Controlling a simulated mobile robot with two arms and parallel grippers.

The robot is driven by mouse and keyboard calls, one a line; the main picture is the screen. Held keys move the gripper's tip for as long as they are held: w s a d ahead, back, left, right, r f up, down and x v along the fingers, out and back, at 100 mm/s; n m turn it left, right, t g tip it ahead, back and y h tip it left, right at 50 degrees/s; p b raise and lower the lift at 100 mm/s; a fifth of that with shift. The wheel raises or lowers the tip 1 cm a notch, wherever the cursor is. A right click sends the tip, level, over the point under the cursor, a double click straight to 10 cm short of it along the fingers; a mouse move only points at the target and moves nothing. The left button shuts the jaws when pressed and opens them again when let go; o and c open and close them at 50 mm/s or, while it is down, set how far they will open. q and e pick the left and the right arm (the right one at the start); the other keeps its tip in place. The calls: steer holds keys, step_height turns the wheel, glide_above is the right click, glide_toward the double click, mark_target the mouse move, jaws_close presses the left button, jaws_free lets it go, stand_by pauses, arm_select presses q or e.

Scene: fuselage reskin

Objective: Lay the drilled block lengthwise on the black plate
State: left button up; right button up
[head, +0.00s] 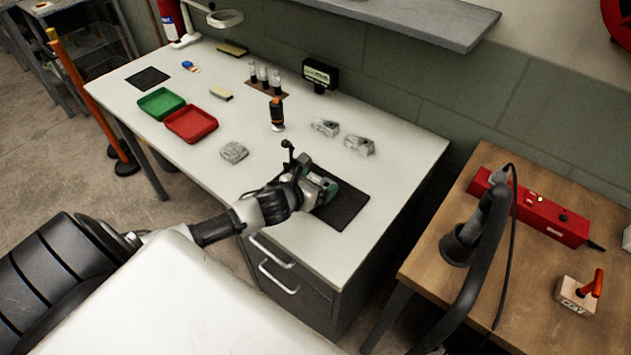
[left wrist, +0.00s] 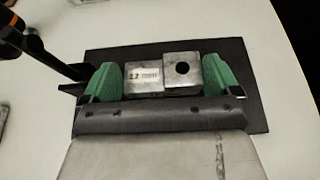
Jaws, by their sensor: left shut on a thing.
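The drilled block (left wrist: 182,70) is grey metal with a round dark hole in its right part and a stamped marking on its lower left part. My left gripper (left wrist: 161,82) has its two green fingers shut on it, one at each end. The black plate (left wrist: 165,48) lies under the block and shows on several sides of it; I cannot tell whether they touch. In the head view the left gripper (head: 321,190) is over the left part of the black plate (head: 345,208), and the block is mostly hidden there. My right gripper is not in view.
On the white table (head: 205,75) several grey metal blocks (head: 359,145) lie behind the plate. An orange-black tool (head: 277,114) stands near them. A red tray (head: 191,123) and a green tray (head: 161,103) are at left. A wooden table (head: 510,290) stands right, across a gap.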

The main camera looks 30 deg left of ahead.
arm_select(q)
steer(key=o, duration=0.9)
steer(key=shift+s+r, duration=0.1)
steer(key=shift+s, duration=0.05)
steer(key=v, duration=1.1)
steer(key=shift+s+r, duration=0.15)
steer(key=shift+s, duration=0.2)
